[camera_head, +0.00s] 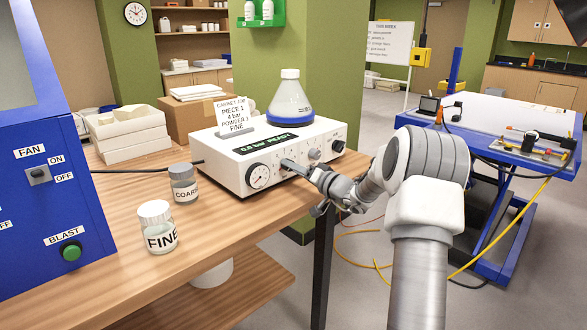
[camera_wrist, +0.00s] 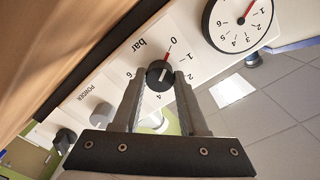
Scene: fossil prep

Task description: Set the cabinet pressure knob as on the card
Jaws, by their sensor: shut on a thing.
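The white control unit (camera_head: 268,155) stands on the wooden bench, its display reading 0.0 bar READY. The card (camera_head: 236,116) on top reads CABINET JOB, PIECE 1, a bar figure too small to be sure of, POWDER 3, FINE. My gripper (camera_head: 292,166) reaches the unit's front from the right. In the wrist view, my gripper (camera_wrist: 160,80) is shut on the black pressure knob (camera_wrist: 158,73), one finger on each side. The knob sits by the bar scale, with a red mark towards 0. The fingers hide part of the scale.
A round gauge (camera_head: 258,176) is beside the pressure knob, and the POWDER knob (camera_wrist: 103,114) is on its other side. A flask (camera_head: 290,100) stands on the unit. The FINE jar (camera_head: 157,227) and COARSE jar (camera_head: 184,184) stand on the bench near the blue cabinet (camera_head: 45,190).

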